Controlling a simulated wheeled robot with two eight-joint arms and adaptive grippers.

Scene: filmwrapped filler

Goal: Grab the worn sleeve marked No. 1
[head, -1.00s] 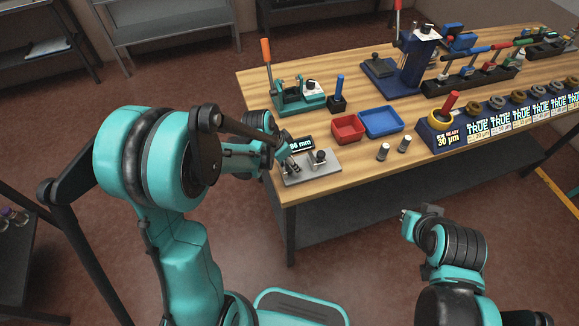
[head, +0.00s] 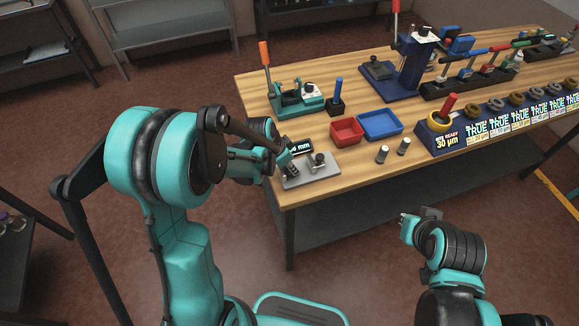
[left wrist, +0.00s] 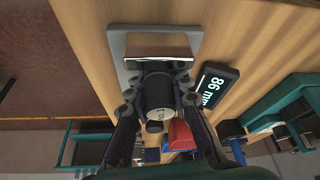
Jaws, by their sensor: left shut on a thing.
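In the head view my left gripper (head: 287,161) is at the left end of a grey plate (head: 322,173) near the table's left front corner. Whether the sleeve touches the plate is hard to tell. My right gripper (head: 407,215) is in front of the table, away from everything; its fingers are too small to read.
A small display reading 86 mm (left wrist: 215,86) stands beside the plate. Red (head: 347,132) and blue (head: 381,124) trays lie to the right, with two small grey cylinders (head: 382,154) (head: 403,146) in front. A teal fixture (head: 297,99) stands behind. The table's front edge is close.

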